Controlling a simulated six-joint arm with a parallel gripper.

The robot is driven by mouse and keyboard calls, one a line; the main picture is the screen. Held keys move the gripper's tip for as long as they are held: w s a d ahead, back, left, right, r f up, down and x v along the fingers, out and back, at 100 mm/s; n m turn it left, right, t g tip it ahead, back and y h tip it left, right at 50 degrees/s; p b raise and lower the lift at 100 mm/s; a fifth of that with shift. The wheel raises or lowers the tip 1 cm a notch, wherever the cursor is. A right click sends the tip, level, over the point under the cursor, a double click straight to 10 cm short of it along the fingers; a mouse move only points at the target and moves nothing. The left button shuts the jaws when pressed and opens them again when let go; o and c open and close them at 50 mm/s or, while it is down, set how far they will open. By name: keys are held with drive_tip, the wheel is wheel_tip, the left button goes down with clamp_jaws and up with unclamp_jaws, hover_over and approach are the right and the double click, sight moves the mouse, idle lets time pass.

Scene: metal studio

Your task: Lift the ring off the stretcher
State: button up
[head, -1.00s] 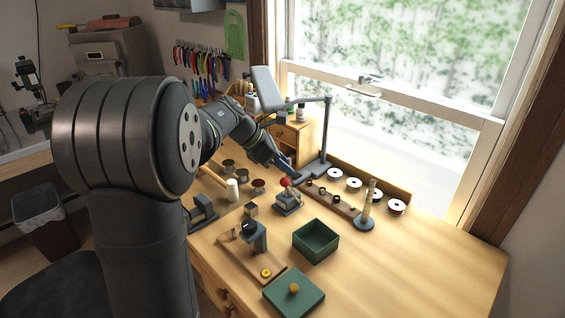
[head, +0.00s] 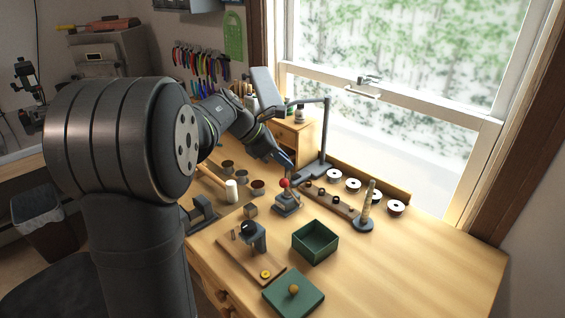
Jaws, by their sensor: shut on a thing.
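The stretcher (head: 286,204) is a small grey device with a red ball knob, standing near the middle of the bench. My gripper (head: 291,172) is at the stretcher's top, just behind and above the red knob. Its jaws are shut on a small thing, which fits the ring. The ring itself is too small and too hidden by the fingers to make out. I cannot tell whether it is clear of the stretcher.
A lamp post (head: 325,140) stands close behind my gripper. A tapered mandrel (head: 368,207) stands to the right. An open green box (head: 315,241), a green lid (head: 293,296) and a wooden board (head: 236,247) lie in front. The bench's right side is clear.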

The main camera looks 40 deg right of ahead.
drive_tip(key=shift+r, duration=0.2)
drive_tip(key=shift+r, duration=0.75)
drive_tip(key=shift+r, duration=0.2)
drive_tip(key=shift+r, duration=0.75)
